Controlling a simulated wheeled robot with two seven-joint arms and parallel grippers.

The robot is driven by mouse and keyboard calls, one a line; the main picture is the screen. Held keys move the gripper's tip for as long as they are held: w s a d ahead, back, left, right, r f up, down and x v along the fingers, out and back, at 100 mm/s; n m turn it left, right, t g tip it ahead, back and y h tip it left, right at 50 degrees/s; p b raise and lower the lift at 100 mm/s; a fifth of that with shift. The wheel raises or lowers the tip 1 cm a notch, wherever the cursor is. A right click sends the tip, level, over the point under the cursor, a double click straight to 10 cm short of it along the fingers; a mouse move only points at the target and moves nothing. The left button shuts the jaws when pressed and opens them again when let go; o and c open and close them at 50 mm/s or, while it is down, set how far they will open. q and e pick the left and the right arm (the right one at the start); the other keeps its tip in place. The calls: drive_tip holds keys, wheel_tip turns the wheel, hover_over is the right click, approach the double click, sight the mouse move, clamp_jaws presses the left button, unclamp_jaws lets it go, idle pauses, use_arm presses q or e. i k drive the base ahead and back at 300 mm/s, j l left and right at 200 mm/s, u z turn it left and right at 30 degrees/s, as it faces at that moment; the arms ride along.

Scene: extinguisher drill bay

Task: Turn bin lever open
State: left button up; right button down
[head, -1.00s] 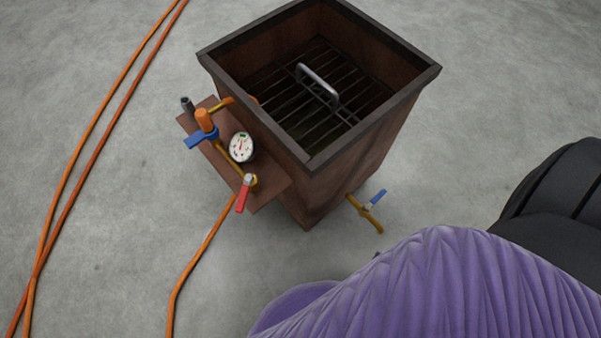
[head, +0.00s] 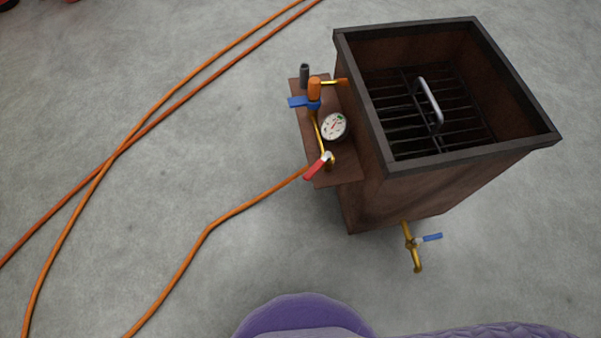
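The bin (head: 455,180) is an open-topped, rust-brown square box with a dark rim, at the upper right of the head view. A brown side panel (head: 340,172) on its left carries a red lever (head: 317,167), a blue lever (head: 303,102) and a round white gauge (head: 334,126). A brass valve with another blue lever (head: 432,237) sticks out low on the bin's front. I cannot tell which lever is the bin lever. Neither of my grippers is in view.
A dark grate with a metal handle (head: 430,102) lies inside the bin. An orange hose (head: 207,230) runs from the panel across the grey floor, and more orange hose crosses at the left. A purple ribbed surface shows at the bottom edge. Floor between hoses and bin is clear.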

sight(314, 170)
drive_tip(key=k+j+u, duration=0.1)
drive_tip(key=k, duration=0.3)
drive_tip(key=k+j, duration=0.15)
drive_tip(key=k, duration=0.3)
drive_tip(key=l+u, duration=0.05)
